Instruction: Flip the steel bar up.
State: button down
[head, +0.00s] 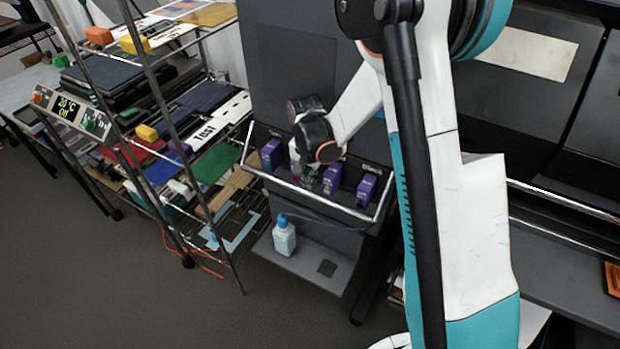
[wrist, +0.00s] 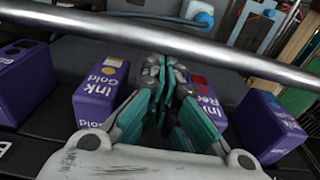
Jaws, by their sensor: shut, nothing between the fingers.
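The steel bar (head: 300,190) is a shiny U-shaped rail. It runs across the front of a dark shelf of purple ink boxes, with its side arms reaching back to the machine. In the wrist view the bar (wrist: 160,37) crosses the top of the picture. My gripper (head: 309,172) is over the shelf among the ink boxes, on the machine side of the bar. In the wrist view my gripper (wrist: 168,72) has its teal fingers together and empty, with the tips just below the bar in the picture. I cannot tell whether they touch it.
Purple ink boxes stand close on both sides, such as the left one (head: 272,154) and the right one (head: 366,190). A bottle with a blue cap (head: 284,238) stands on a lower ledge. A crowded wire rack (head: 200,130) is at left. The floor (head: 120,290) in front is clear.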

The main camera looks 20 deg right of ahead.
jog(key=shift+a+r, duration=0.1)
jog(key=shift+s+a+r+g+y+p, duration=0.3)
jog(key=shift+s+a+r, duration=0.4)
jog(key=shift+s+r, duration=0.1)
jog(key=shift+s+a+r+p, duration=0.2)
jog(key=shift+s+a+r, duration=0.1)
jog(key=shift+r, duration=0.2)
jog(key=shift+s+a+r+p, duration=0.2)
jog(key=shift+s+a+r, duration=0.05)
jog(key=shift+r, duration=0.25)
jog(key=r, duration=0.1)
jog(key=r+p, duration=0.1)
jog(key=r, duration=0.1)
jog(key=s+a+r+p, duration=0.1)
jog(key=r, duration=0.1)
jog(key=shift+r, duration=0.2)
jog(key=w+d+r+p, duration=0.4)
jog(key=r+p, duration=0.1)
jog(key=r, duration=0.2)
jog(key=shift+w+d+r, duration=0.25)
jog(key=shift+r, duration=0.15)
